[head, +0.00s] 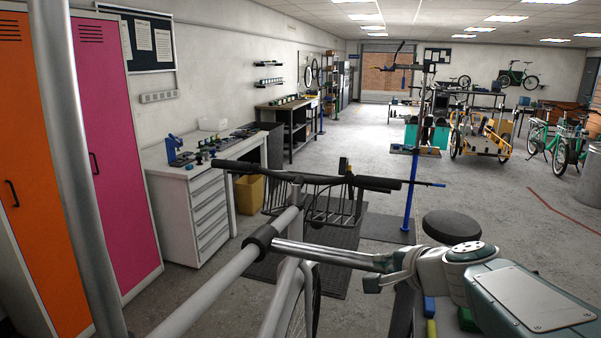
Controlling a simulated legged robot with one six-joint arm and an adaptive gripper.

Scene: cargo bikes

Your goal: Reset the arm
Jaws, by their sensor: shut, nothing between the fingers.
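I cannot make out my gripper or its fingers anywhere in the head view. Close in front is a grey bike frame tube (207,287) with a dark collar (261,240). A bright metal tube (330,257) runs from the collar to a grey jointed mechanism (464,252) at lower right. A grey-green housing with a flat metal plate (533,305) fills the lower right corner. I cannot tell whether these parts belong to a stand or to an arm.
Black handlebars (312,181) with a basket spread ahead. A thick grey pole (76,170) stands close at left before orange (35,150) and pink (112,150) lockers. A white drawer bench (200,212) lines the wall. A dark stool (452,225) stands beyond. Open floor (490,195) lies behind it.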

